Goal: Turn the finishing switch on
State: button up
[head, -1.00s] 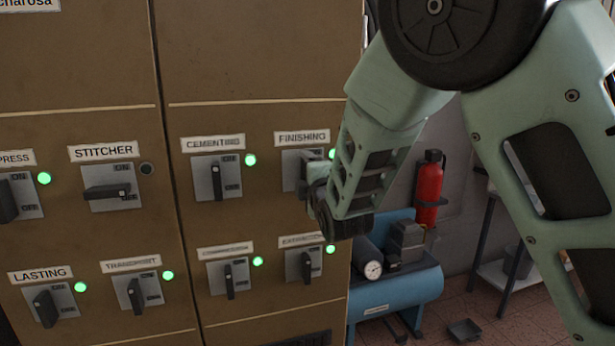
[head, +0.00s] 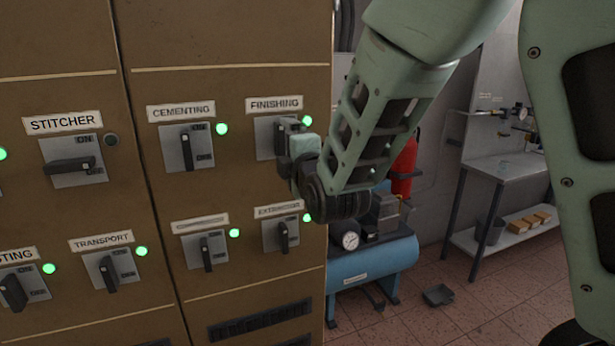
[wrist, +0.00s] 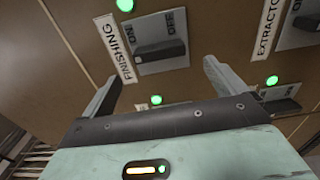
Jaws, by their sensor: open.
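The finishing switch (head: 266,137) is a grey plate with a dark handle, under the FINISHING label (head: 274,104) on the brown cabinet. Its lamp (head: 307,120) glows green. My gripper (head: 290,155) is in front of the plate's right part and hides some of it in the head view. In the wrist view the finishing handle (wrist: 160,49) lies lengthwise across its plate, along the direction from the label toward the EXTRACTOR switch. My gripper's two fingers (wrist: 160,75) are spread and empty there, with the handle beyond the tips, not seen between them.
The cementing switch (head: 188,147) is to the left and the extractor switch (head: 281,236) below, both with green lamps. The stitcher switch (head: 72,164) has a sideways handle and a dark lamp. A blue compressor (head: 375,262) and a table (head: 505,165) stand right of the cabinet.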

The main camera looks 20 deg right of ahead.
jog(key=s+b, duration=0.8)
jog(key=s, duration=0.3)
jog(key=shift+s, duration=0.15)
